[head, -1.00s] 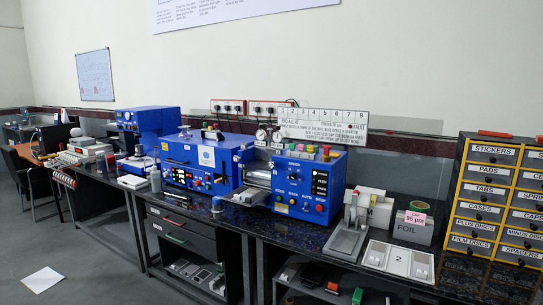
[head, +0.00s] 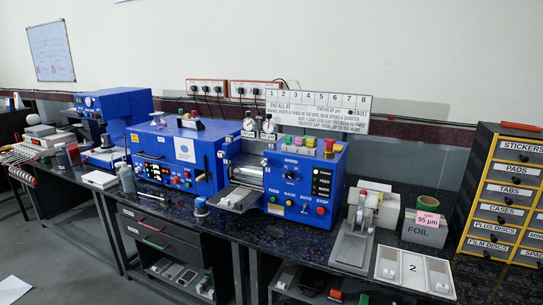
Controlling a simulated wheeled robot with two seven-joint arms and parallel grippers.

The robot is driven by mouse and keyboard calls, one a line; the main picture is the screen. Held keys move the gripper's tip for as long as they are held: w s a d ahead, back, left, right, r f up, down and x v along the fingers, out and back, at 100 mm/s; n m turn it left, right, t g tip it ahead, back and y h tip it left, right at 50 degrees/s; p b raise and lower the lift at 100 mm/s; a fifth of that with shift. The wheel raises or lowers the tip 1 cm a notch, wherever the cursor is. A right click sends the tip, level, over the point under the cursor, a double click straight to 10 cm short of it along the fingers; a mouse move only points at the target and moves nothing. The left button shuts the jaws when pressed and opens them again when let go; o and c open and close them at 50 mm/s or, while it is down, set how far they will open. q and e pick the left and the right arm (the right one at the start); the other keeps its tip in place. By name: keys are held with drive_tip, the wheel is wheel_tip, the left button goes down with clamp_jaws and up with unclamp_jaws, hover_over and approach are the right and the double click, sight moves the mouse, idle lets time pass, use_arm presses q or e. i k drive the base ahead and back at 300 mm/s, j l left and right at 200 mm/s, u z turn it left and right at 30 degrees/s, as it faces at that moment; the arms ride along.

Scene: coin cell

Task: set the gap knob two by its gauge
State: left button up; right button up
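A blue roller machine (head: 322,190) stands in the middle of the bench, with a SPEED knob (head: 291,173) and FEED, BACK, AUTO and STOP buttons on its front. Two small round dial gauges (head: 258,125) stand on top at its left, above the metal roller part (head: 247,172). Gap knobs are too small to tell apart here, and the gauge readings cannot be read. A pink tag reading "GAP 95 µm" (head: 427,218) is on the FOIL box (head: 425,230) at the right. Neither of my grippers is in view.
A placard numbered 1 to 8 (head: 318,112) stands behind the machine. Another blue machine (head: 175,155) is to its left. A grey press (head: 357,232), a tray marked 2 (head: 412,270) and labelled drawers (head: 505,190) are to the right. Dark bench top (head: 280,234) is clear in front.

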sight(265, 162)
drive_tip(key=i+j+z, duration=0.15)
drive_tip(key=i+j, duration=0.15)
drive_tip(key=i+j+z, duration=0.15)
drive_tip(key=i+j, duration=0.25)
drive_tip(key=i+j+z, duration=0.1)
drive_tip(key=i+j, duration=0.3)
drive_tip(key=i+j+z, duration=0.15)
drive_tip(key=i+j, duration=0.3)
drive_tip(key=i+j+z, duration=0.15)
drive_tip(key=i+j, duration=0.2)
drive_tip(key=j, duration=0.15)
drive_tip(key=i+j+z, duration=0.15)
drive_tip(key=i+j, duration=0.2)
drive_tip(key=j, duration=0.15)
